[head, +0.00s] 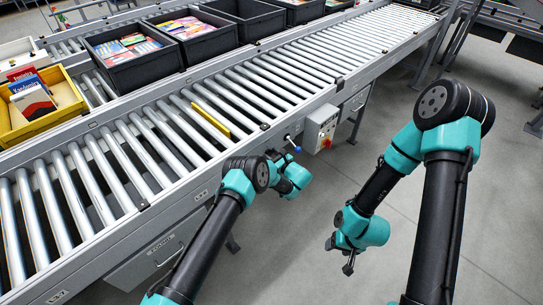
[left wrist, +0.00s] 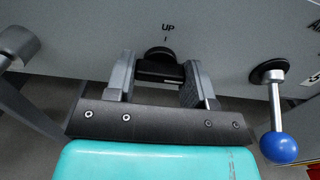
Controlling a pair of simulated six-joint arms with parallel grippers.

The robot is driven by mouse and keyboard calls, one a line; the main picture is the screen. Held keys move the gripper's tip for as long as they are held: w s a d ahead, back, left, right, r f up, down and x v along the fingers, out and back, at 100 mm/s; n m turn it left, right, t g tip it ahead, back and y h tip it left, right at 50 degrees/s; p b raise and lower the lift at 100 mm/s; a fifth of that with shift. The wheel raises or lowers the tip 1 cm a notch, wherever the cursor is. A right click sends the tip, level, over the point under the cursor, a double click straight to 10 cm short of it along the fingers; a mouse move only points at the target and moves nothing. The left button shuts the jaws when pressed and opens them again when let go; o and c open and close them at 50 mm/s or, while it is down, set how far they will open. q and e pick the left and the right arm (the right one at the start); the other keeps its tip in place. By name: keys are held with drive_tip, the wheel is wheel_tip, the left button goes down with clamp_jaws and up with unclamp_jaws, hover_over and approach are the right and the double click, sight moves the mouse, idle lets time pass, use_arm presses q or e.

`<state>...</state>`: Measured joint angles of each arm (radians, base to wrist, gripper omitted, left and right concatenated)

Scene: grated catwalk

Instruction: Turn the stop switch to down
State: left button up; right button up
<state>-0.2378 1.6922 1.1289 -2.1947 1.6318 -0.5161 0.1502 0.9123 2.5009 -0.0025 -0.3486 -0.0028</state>
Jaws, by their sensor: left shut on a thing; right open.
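The stop switch is a black knob (left wrist: 159,55) on the grey side panel of the conveyor, under a printed UP label with a small tick. In the left wrist view my left gripper (left wrist: 158,76) has its two fingers on either side of the knob, shut on it. Which way the knob points is hard to tell. In the head view my left gripper (head: 275,158) is at the conveyor's side, and the knob is hidden there. My right gripper (head: 347,262) hangs open and empty over the floor, well away from the conveyor.
A lever with a blue ball (left wrist: 279,147) sticks out just right of my left gripper. The floor around my right arm is clear.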

idle(0.4)
use_arm(q)
drive_tip(key=o, duration=0.9)
drive_tip(key=shift+s+d, duration=0.1)
drive_tip(key=v, duration=1.7)
drive_tip(key=shift+s+r, duration=0.1)
